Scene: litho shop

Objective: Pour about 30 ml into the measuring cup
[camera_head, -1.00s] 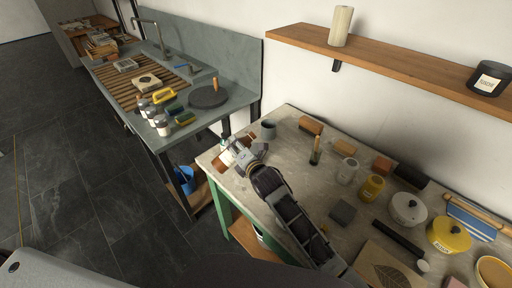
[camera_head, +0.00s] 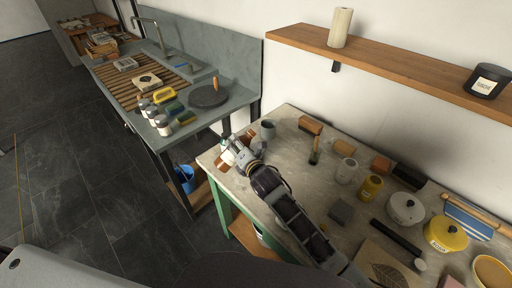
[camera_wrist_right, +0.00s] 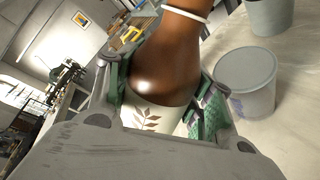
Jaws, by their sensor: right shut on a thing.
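My right gripper (camera_wrist_right: 160,105) is shut on a brown bottle (camera_wrist_right: 172,58) with a pale leaf-print label (camera_wrist_right: 150,117) and a white ring at its neck. The bottle looks tilted in the wrist view, and its mouth is out of frame. A pale, translucent cup (camera_wrist_right: 247,88), which looks like the measuring cup, stands on the table just beside the gripper and apart from the bottle. Its contents cannot be made out. In the head view my right gripper (camera_head: 240,154) is at the table's far left end and hides much of the bottle. My left gripper is not in view.
A grey cup (camera_head: 267,130) stands close behind the gripper; a grey container also shows in the wrist view (camera_wrist_right: 268,14). A brush (camera_head: 315,152), wooden blocks, jars and lidded pots occupy the table's right part. The sink bench (camera_head: 235,100) lies beyond a gap.

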